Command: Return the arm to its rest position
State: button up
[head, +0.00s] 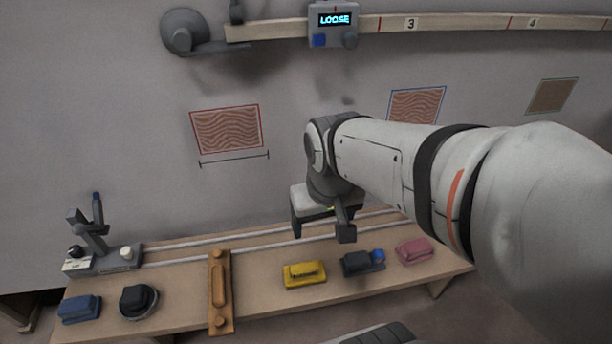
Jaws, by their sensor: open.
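My arm (385,155) reaches in from the right side of the head view, out over the workbench (185,290). My gripper (322,228) hangs at its end, pointing down. Its two fingers are apart with nothing between them. It appears to be above the back part of the bench, behind the yellow block (304,274) and the dark block with a blue knob (360,262). The exact height above the bench is hard to tell.
On the bench are a blue block (79,309), a round black item (138,300), a wooden tool (220,290), a pink block (414,250) and a grey device (105,255). A wall rail (460,23) carries a box reading "LOOSE" (333,25). Patterned panels (228,129) mark the wall.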

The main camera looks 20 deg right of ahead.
jog(key=shift+s+d, duration=0.25)
jog(key=shift+d, duration=0.15)
jog(key=shift+r, duration=0.15)
